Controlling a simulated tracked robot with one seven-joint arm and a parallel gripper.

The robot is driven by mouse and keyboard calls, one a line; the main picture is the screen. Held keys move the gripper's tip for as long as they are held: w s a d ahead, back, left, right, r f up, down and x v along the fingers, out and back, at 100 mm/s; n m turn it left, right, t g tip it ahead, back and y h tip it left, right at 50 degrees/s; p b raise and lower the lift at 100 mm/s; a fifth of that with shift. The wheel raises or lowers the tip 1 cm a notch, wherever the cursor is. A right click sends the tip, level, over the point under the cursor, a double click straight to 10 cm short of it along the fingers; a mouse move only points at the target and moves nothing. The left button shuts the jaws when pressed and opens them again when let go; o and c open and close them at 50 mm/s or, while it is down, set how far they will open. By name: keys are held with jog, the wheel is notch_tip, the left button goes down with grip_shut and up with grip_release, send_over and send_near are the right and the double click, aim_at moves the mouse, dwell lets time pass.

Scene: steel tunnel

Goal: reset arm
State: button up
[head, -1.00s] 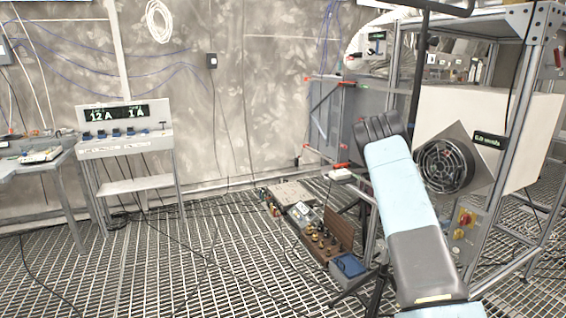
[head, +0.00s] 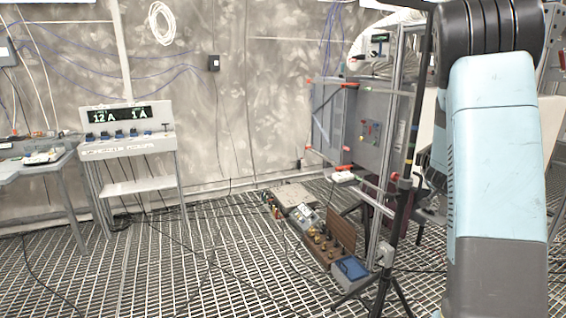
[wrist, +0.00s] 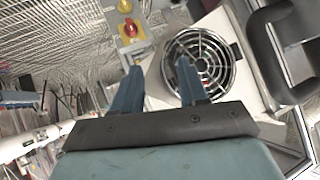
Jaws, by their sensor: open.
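My arm (head: 497,150), light blue and dark grey, stands large at the right of the head view and hides much of the rack behind it. In the wrist view my gripper (wrist: 160,76) has two blue fingers spread apart with nothing between them. In the head view my gripper cannot be made out clearly.
A black tripod stand (head: 385,270) is close left of my arm. Behind it are a metal frame, a brown box (head: 340,236) and a blue box (head: 350,268) on the grating. A display bench (head: 128,150) stands at left. The middle floor holds cables. Red and yellow knobs (wrist: 130,28) show in the wrist view.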

jog(key=s+a+r+n+y, duration=0.35)
jog(key=s+a+r, duration=0.35)
jog(key=s+a, duration=0.35)
jog(key=s+a+r+n+y, duration=0.35)
jog(key=s+a+r, duration=0.35)
jog(key=s+a, duration=0.35)
jog(key=s+a+n+g, duration=0.1)
jog(key=s+a+n, duration=0.1)
jog(key=s+a, duration=0.3)
jog(key=s+a+r+n+g, duration=0.1)
jog(key=s+a, duration=0.4)
jog(key=s, duration=0.7)
jog(key=shift+a+r+n, duration=0.3)
jog(key=shift+n, duration=0.6)
jog(key=shift+s, duration=0.1)
